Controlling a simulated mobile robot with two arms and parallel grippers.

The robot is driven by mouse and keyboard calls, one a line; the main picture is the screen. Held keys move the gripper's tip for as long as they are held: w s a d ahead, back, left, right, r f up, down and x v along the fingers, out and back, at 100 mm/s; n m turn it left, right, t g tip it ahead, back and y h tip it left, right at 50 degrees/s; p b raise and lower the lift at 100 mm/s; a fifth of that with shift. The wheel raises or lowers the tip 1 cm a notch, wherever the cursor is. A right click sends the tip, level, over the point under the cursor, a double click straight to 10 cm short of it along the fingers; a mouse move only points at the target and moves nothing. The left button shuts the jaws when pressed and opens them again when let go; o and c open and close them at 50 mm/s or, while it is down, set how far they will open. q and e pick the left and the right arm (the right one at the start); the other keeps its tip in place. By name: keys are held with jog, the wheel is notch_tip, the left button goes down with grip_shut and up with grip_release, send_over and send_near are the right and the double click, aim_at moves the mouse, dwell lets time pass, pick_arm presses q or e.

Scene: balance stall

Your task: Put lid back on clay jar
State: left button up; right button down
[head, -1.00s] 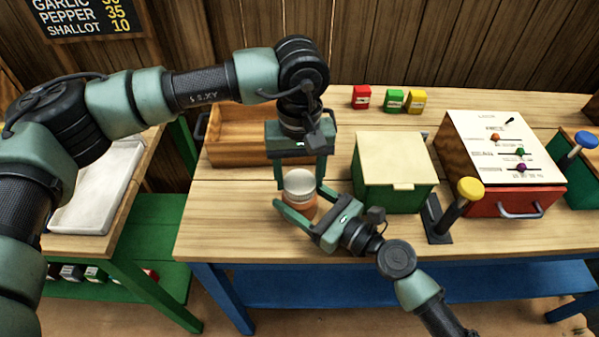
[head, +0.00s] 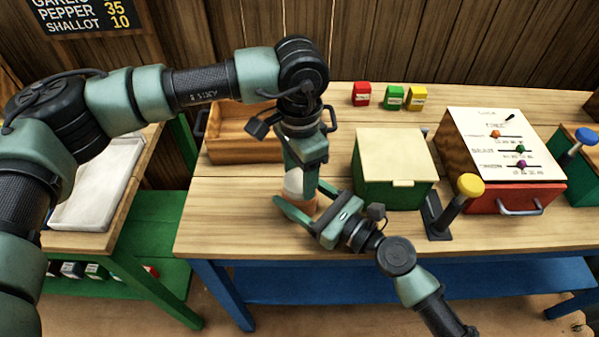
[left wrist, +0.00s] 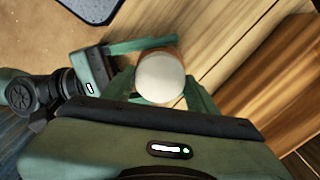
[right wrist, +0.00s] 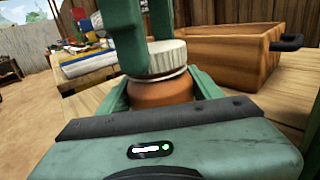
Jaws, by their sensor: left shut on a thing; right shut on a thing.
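The clay jar (right wrist: 160,92) is orange-brown and stands upright on the wooden table near its front edge. Its pale ribbed lid (right wrist: 168,60) sits on top of the jar's mouth and looks nearly level. A thin light line shows under the lid's rim; I cannot tell how tightly it is seated. My left gripper (head: 300,180) comes down from above and is shut on the lid. The lid's round top shows in the left wrist view (left wrist: 160,77). My right gripper (head: 297,213) reaches in from the front right and is shut around the jar's body.
A wooden tray (head: 240,152) stands behind the jar. A green box with a cream lid (head: 395,170) is close on the right, with a yellow-knobbed lever (head: 469,186) beside it. Red, green and yellow packets stand at the back. The table front left of the jar is clear.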

dwell(0.3)
pick_arm(q)
jog(key=o, duration=1.3)
jog(key=shift+r, duration=0.1)
jog(key=shift+r, duration=2.2)
jog(key=shift+c, duration=0.3)
